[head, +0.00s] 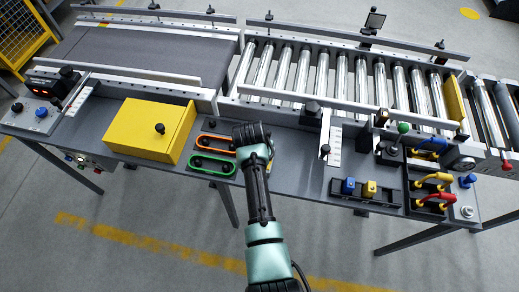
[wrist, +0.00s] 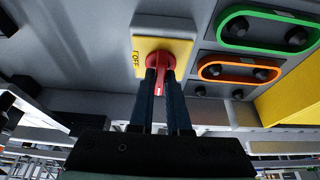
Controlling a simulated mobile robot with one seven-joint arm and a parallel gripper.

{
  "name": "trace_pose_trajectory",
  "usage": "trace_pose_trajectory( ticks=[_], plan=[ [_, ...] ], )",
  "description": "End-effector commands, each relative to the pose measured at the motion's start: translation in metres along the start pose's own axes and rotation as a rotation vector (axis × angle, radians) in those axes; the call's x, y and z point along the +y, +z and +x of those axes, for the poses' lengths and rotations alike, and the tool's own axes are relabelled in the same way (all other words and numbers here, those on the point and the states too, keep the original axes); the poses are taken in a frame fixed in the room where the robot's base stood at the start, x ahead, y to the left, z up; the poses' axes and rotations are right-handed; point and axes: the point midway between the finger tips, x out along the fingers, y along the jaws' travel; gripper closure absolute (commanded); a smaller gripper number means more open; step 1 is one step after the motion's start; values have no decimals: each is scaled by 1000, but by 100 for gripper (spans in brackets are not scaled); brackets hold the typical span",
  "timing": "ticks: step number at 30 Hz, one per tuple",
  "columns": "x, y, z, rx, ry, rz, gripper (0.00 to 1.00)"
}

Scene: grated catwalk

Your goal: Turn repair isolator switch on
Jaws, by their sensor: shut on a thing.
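The repair isolator switch is a red rotary handle (wrist: 160,66) on a yellow plate (wrist: 150,45) marked "OFF" in the wrist view. My gripper (wrist: 160,82) is shut on the red handle, with one dark finger on each side of it. The handle's white mark points down toward my gripper in that view. In the head view my gripper (head: 252,134) is over the table's front part, right of the orange and green loops, and the switch is hidden beneath it.
Beside the switch are an orange loop (head: 215,143) and a green loop (head: 211,166) on knobs. A yellow box (head: 150,127) stands to the left. A conveyor with rollers (head: 330,75) lies behind. Blue and yellow blocks and coloured handles (head: 435,190) are at the right.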

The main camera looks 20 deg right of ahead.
Motion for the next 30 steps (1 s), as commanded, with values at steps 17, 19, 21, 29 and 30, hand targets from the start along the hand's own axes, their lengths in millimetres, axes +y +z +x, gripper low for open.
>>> trace_pose_trajectory(
  ticks=[17, 19, 21, 29, 30],
  plan=[
    [0, -1, 0, 1, 1, 4, 55],
    [0, -1, 0, 1, 1, 4, 55],
    [0, 0, 0, 1, 1, 3, 55],
    [0, -1, -8, 2, 0, 3, 55],
    [0, -1, -12, 2, 0, 3, 55]
  ],
)
